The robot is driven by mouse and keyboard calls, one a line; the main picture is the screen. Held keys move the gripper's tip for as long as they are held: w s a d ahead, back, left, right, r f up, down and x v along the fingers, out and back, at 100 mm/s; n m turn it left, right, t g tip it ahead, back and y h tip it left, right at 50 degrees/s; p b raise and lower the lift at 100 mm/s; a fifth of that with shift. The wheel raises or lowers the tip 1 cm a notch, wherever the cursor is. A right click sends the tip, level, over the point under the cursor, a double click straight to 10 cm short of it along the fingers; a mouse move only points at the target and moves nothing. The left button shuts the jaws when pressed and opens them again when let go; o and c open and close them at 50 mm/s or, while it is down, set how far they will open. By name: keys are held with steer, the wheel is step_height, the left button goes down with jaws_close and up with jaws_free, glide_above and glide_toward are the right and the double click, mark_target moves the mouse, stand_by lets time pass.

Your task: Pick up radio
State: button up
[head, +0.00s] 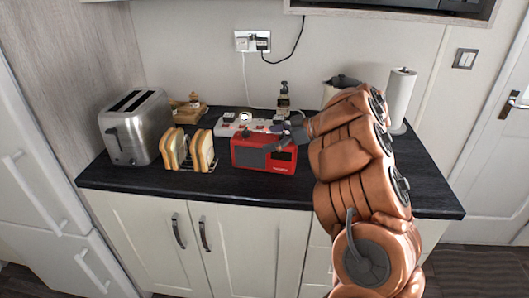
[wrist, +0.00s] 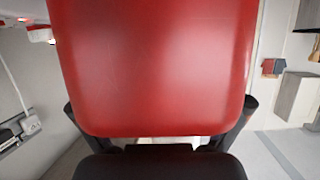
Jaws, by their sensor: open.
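The red radio (head: 264,153) stands on the dark worktop in the head view, with a dark speaker panel on its front. In the wrist view the radio (wrist: 155,65) fills the middle as a large red face very close to the camera. My gripper (head: 286,136) is at the radio's upper right part in the head view. It is open, with one dark finger on each side of the radio in the wrist view, the fingers partly hidden by it. Whether the fingers touch the radio cannot be told.
Toast slices in a rack (head: 190,151) stand left of the radio, with a silver toaster (head: 136,127) beyond. A white power strip (head: 240,124) lies behind the radio. A paper towel roll (head: 400,98) and a kettle-like item (head: 340,88) stand at the back right.

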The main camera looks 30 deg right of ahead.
steer(key=c, duration=1.9)
steer(key=shift+r, duration=0.1)
